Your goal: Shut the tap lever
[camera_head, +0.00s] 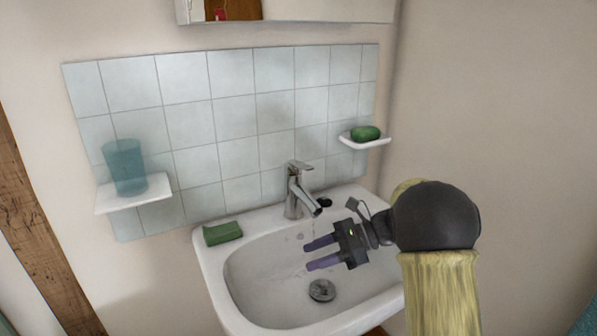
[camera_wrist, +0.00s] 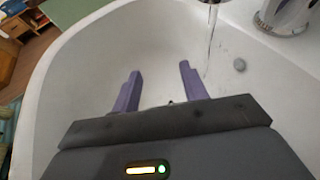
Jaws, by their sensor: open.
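The chrome tap (camera_head: 294,198) stands at the back rim of the white basin, with its lever (camera_head: 299,167) on top, tilted up. A thin stream of water falls from the spout; it also shows in the wrist view (camera_wrist: 211,40). Part of the tap's base (camera_wrist: 287,12) shows at the top right of the wrist view, but the lever is out of that view. My gripper (camera_head: 316,254) is open and empty, with two purple fingers over the basin (camera_head: 245,270). It is below and in front of the spout, apart from the tap and lever.
A green block (camera_head: 222,233) lies on the basin's left rim. A blue cup (camera_head: 125,168) stands on a left wall shelf (camera_head: 134,193). A green soap (camera_head: 366,133) sits in a right wall dish (camera_head: 350,143). A cabinet (camera_head: 320,10) hangs above the tiles. The space around the lever looks clear.

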